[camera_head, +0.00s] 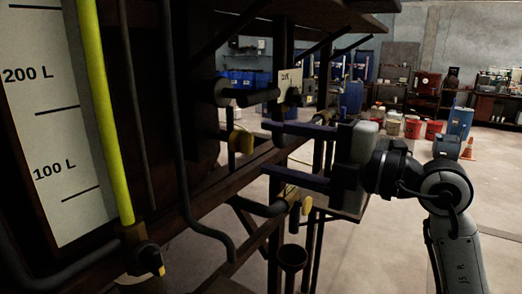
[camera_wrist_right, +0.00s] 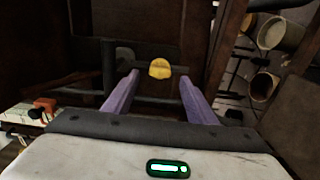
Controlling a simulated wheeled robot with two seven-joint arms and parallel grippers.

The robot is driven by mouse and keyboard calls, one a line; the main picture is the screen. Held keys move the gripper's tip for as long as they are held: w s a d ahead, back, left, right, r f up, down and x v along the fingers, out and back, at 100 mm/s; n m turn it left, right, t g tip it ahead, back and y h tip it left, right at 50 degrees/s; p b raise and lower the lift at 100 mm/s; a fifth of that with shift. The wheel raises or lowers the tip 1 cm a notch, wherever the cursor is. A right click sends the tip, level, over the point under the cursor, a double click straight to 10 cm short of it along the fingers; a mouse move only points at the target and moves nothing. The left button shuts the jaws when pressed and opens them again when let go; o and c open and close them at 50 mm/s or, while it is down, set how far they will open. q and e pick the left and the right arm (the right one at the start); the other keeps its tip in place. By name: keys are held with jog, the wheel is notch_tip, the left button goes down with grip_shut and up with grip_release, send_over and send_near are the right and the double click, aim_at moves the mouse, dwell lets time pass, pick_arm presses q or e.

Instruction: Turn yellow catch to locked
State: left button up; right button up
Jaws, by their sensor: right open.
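A yellow catch (camera_wrist_right: 160,68) shows in the right wrist view on a dark pipe, just beyond and between my fingertips. In the head view a yellow piece (camera_head: 241,141) on a dark pipe sits just left of my fingertips and looks like the same one. My right gripper (camera_head: 267,150) comes in from the right with two purple fingers spread wide apart. It is open and empty; its fingers also show in the wrist view (camera_wrist_right: 158,80). I cannot tell whether they touch the catch. No lock marking can be read. My left gripper is not in view.
Other yellow handles (camera_head: 307,205) sit on lower pipes near the right gripper. A level scale (camera_head: 45,130) with a yellow-green tube stands at the left. Dark beams and pipes crowd around the fingers. Open floor (camera_head: 490,195) lies to the right, with buckets (camera_head: 433,130) farther back.

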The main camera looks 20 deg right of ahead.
jog(key=b+v, duration=0.1)
jog(key=v, duration=0.5)
dwell(0.3)
